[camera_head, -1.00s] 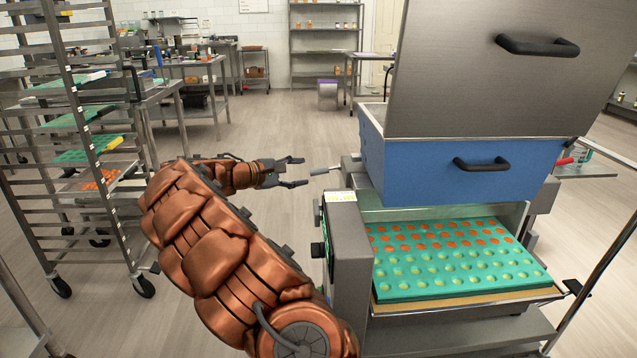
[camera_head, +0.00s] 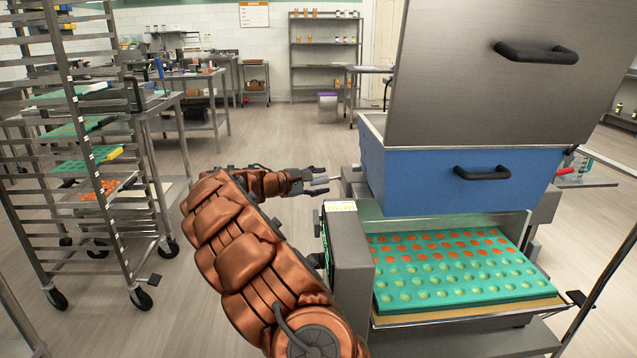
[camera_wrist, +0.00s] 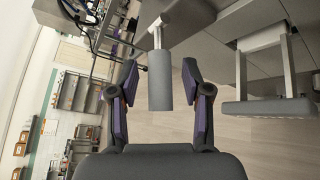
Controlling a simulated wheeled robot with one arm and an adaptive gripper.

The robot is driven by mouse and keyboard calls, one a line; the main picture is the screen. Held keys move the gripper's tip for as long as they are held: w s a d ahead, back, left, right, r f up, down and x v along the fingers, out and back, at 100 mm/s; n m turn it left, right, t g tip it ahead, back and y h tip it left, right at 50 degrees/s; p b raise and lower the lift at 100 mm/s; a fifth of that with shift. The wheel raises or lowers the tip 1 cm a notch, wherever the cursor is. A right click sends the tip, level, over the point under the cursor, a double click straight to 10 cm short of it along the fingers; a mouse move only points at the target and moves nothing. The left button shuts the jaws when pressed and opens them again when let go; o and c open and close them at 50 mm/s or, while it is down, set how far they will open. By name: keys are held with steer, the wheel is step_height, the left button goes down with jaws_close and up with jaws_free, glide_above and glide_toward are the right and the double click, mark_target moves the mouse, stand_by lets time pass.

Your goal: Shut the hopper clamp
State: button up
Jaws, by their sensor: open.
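The blue hopper (camera_head: 430,170) sits on the depositor, with its large steel lid (camera_head: 500,70) raised. A grey lever handle (camera_wrist: 160,82) on a thin metal rod, apparently the hopper clamp, sticks out from the machine's left side. In the head view the handle (camera_head: 322,180) looks small and partly lies behind the fingers. My gripper (camera_head: 316,181) is at this handle. In the wrist view my gripper (camera_wrist: 160,88) is open, with one dark finger on each side of the handle and gaps visible. Where the lever's pivot joins the machine is unclear.
A green mould tray (camera_head: 450,290) lies under the hopper. A control box (camera_head: 350,250) stands on the machine's left side, near my arm. A red-handled part (camera_head: 565,171) shows at the right. A rack (camera_head: 95,180) stands left, with open floor between.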

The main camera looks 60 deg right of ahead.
jaws_close()
stand_by(0.3)
stand_by(0.3)
